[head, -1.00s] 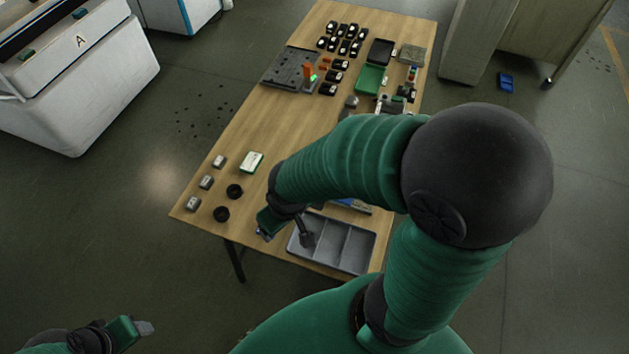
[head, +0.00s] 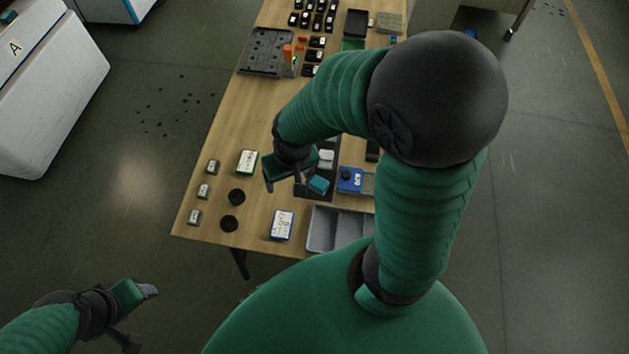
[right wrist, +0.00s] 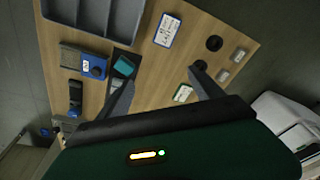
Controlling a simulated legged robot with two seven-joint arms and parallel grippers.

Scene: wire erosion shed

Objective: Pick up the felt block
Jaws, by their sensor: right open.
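A teal block (head: 319,184), which looks like the felt block, lies on a dark mat (head: 316,196) on the wooden table. It also shows in the right wrist view (right wrist: 124,66), near the tip of the left-hand finger. My right gripper (head: 284,183) is open and empty above the table, just left of the block in the head view. Its spread fingers also show in the right wrist view (right wrist: 162,76), with bare table between them. My left gripper (head: 146,293) is low at the left, away from the table; its jaw opening cannot be made out.
A grey divided tray (head: 322,229) stands at the table's near edge, partly hidden by my arm. A blue-edged card box (head: 282,225), a green-edged one (head: 247,161), black discs (head: 237,196) and a blue device (head: 350,180) surround the mat. Bare wood lies farther back at left.

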